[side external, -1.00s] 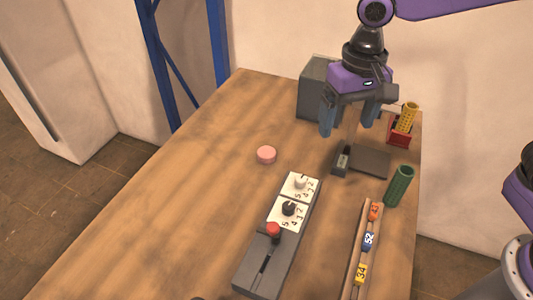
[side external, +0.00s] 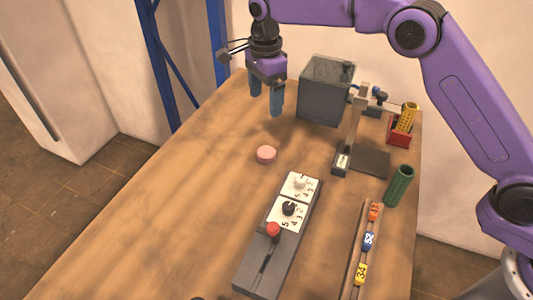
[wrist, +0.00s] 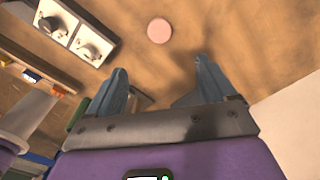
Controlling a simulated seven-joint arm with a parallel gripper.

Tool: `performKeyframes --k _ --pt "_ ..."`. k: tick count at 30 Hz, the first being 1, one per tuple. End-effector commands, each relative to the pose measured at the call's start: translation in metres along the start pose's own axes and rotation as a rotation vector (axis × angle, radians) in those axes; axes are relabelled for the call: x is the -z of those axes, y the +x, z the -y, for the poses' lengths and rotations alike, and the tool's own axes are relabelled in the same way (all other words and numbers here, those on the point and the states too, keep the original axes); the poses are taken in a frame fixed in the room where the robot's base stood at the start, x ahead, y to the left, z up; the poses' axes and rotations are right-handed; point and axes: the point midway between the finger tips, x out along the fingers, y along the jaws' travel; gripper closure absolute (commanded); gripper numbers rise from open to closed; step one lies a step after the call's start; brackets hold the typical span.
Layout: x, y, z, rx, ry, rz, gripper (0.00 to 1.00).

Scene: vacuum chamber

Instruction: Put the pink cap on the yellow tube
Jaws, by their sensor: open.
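The pink cap (side external: 266,155) is a small flat disc lying on the wooden table, left of the control panel. It also shows in the wrist view (wrist: 159,31), beyond my fingertips. The yellow tube (side external: 407,117) has dark holes and leans in a red holder (side external: 399,134) at the table's far right. My gripper (side external: 265,103) points down above the table, behind and above the pink cap and apart from it. Its two blue-grey fingers are spread and empty, which the wrist view shows too (wrist: 162,82).
A dark grey box (side external: 325,92) and a stand with a grey base (side external: 369,162) lie right of my gripper. A green tube (side external: 399,186) stands at the right. A panel with knobs and a red-topped lever (side external: 273,229) and a rail of numbered blocks (side external: 368,240) are nearer. The left table is clear.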

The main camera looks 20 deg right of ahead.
Motion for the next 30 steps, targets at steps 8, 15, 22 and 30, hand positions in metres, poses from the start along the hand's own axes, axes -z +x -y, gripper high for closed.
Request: performKeyframes --k 8,15,22,30 --pt "0.001 0.042 0.0 -0.005 0.005 -0.002 0.16" --pt "0.001 0.087 0.0 -0.004 0.004 -0.001 0.16" --pt "0.001 0.117 0.0 -0.002 0.003 -0.001 0.16" --pt "0.002 0.137 -0.001 -0.003 0.003 -0.001 0.16"
